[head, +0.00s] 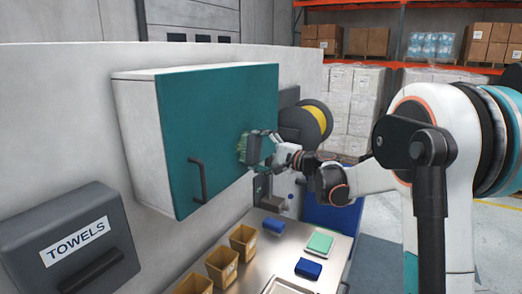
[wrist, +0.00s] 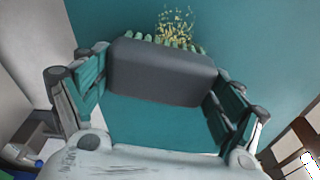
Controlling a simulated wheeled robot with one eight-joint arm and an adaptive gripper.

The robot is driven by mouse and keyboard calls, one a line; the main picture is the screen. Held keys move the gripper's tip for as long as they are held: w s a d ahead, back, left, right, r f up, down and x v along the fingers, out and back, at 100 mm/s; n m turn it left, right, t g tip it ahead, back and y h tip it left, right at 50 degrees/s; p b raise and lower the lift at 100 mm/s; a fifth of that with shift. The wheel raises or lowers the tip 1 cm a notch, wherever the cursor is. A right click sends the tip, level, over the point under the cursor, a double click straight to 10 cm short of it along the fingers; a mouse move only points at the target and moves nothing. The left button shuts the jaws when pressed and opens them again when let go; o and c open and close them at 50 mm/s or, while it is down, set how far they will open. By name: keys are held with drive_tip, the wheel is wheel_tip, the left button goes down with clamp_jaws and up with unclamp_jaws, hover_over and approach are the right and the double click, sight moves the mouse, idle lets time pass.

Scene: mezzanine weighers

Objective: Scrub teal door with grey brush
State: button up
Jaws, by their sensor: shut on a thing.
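The teal door (head: 215,125) closes the front of a white wall cabinet and has a dark bar handle (head: 198,180) at its lower left. My gripper (head: 268,150) is at the right part of the door. It is shut on the grey brush, a rounded grey block (wrist: 165,70) held crosswise between teal-padded fingers. Its pale green bristles face the door, and they look to be at its surface; exact contact is hidden. A patch of yellow-green specks (wrist: 177,22) shows on the door just beyond the bristles.
A steel counter (head: 258,262) below holds several tan cups (head: 243,241), blue blocks (head: 308,268) and a scale with a green top (head: 320,242). A grey towel dispenser (head: 70,240) is at lower left. A yellow reel (head: 316,121) hangs right of the cabinet.

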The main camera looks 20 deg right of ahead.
drive_tip(key=shift+s+a, duration=1.8)
drive_tip(key=shift+r+p, duration=0.65)
drive_tip(key=shift+r, duration=0.7)
drive_tip(key=w+d+b, duration=0.1)
drive_tip(key=w+d, duration=0.7)
drive_tip(key=shift+w+d, duration=0.3)
drive_tip(key=shift+s+a+f, duration=0.1)
drive_tip(key=shift+s+a+b, duration=0.55)
drive_tip(key=shift+s+a, duration=3.65)
drive_tip(key=shift+a, duration=0.05)
drive_tip(key=shift+d, duration=0.1)
drive_tip(key=shift+w+d+v, duration=0.1)
drive_tip(key=shift+d+v, duration=0.05)
drive_tip(key=shift+v, duration=1.25)
drive_tip(key=shift+w+d+v, duration=0.1)
drive_tip(key=shift+d+v, duration=0.05)
drive_tip(key=shift+v, duration=1.3)
